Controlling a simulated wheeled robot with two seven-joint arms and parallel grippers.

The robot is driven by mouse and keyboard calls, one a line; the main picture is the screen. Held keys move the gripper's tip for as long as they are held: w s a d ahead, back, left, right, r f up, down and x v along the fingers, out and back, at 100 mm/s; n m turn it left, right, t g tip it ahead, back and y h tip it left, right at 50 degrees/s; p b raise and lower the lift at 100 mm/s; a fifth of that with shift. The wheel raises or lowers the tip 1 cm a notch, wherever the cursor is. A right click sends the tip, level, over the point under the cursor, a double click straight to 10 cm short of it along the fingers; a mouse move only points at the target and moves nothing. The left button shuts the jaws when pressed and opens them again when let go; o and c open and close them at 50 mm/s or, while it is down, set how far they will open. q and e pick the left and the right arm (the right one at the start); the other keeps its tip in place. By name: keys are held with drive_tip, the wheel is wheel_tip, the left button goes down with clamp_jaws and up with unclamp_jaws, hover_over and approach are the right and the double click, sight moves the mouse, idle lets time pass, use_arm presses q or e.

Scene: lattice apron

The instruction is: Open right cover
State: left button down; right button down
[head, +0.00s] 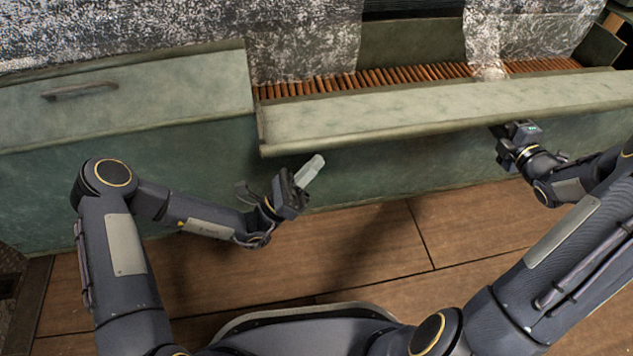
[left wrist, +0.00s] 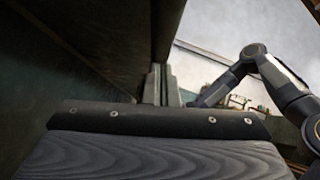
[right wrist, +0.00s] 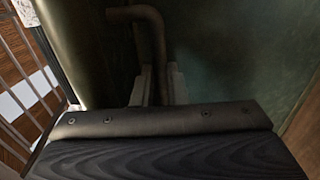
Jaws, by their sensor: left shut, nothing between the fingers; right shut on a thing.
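The right cover (head: 430,108) is a long pale green panel on the front of a green cabinet. It stands out forward of the left cover (head: 130,95), with a gap behind its back edge. My right gripper (head: 497,131) is at its underside, right of middle, partly hidden by the panel. In the right wrist view its fingers (right wrist: 158,88) are shut on a dark bent handle (right wrist: 150,28). My left gripper (head: 314,167) is shut and empty, just below the right cover's left end. Its fingers also show in the left wrist view (left wrist: 161,86).
The left cover lies flat with a bar handle (head: 80,91) on it. A row of brown rods (head: 400,75) shows behind the right cover. Crumpled translucent sheets (head: 305,45) hang over the back. The wooden floor (head: 370,245) in front of the cabinet is clear.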

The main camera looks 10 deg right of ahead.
use_arm(q)
drive_tip(key=shift+w+r, duration=0.1)
drive_tip(key=shift+r, duration=0.4)
use_arm(e)
drive_tip(key=shift+s+d+r, duration=0.1)
drive_tip(key=shift+d+r, duration=0.05)
use_arm(q)
wheel_tip(320, 180, up, 2)
drive_tip(key=shift+r+n+t, duration=0.1)
drive_tip(key=shift+n+t, duration=0.6)
use_arm(e)
drive_tip(key=shift+s, duration=0.15)
drive_tip(key=c, duration=1.5)
unclamp_jaws()
drive_tip(key=shift+f, duration=0.25)
drive_tip(key=shift+o, duration=0.2)
drive_tip(key=shift+r, duration=0.1)
